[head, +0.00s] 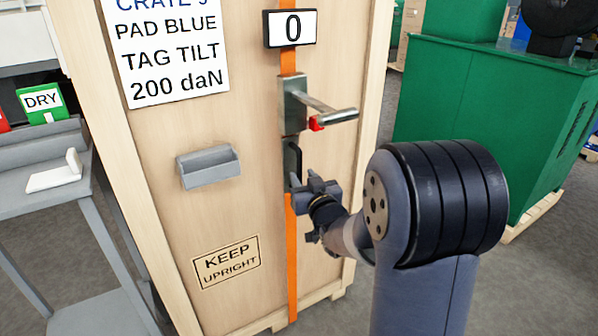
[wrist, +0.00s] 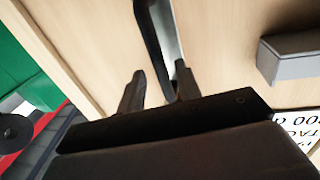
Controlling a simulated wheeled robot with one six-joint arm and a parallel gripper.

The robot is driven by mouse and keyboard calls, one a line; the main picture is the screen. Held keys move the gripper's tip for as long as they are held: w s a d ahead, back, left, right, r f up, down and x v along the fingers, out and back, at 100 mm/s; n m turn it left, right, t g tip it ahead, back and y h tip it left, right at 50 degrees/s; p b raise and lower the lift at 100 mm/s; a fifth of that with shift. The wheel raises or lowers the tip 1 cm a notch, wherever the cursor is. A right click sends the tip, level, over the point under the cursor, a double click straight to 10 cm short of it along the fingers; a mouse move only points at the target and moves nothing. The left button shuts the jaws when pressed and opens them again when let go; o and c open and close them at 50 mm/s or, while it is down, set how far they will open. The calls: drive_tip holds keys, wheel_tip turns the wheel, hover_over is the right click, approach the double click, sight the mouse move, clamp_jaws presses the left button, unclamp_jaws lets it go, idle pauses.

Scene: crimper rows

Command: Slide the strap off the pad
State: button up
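The orange strap (head: 291,256) runs vertically down the wooden crate face (head: 225,215), behind a metal tensioner (head: 294,105) with a bar handle (head: 335,117) and a red knob. A dark upright piece (head: 292,163) sits below the tensioner over the strap line. My gripper (head: 311,188) is at the lower end of this dark piece. In the wrist view, the fingers of my gripper (wrist: 156,76) are apart, and a dark bar (wrist: 150,35) reaches between them, nearer the right finger. I cannot tell whether they touch it. I cannot make out a blue pad.
A display reading 0 (head: 291,28) is above the tensioner. A small grey bin (head: 208,166) is fixed left of the strap; it also shows in the wrist view (wrist: 290,58). A grey stand (head: 50,178) is at left. A green container (head: 480,110) stands at right.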

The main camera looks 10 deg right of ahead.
sight(300, 173)
drive_tip(key=shift+w+a, duration=0.15)
drive_tip(key=shift+w, duration=0.8)
drive_tip(key=shift+w+a, duration=0.1)
drive_tip(key=shift+w, duration=0.85)
drive_tip(key=shift+c, duration=0.3)
clamp_jaws()
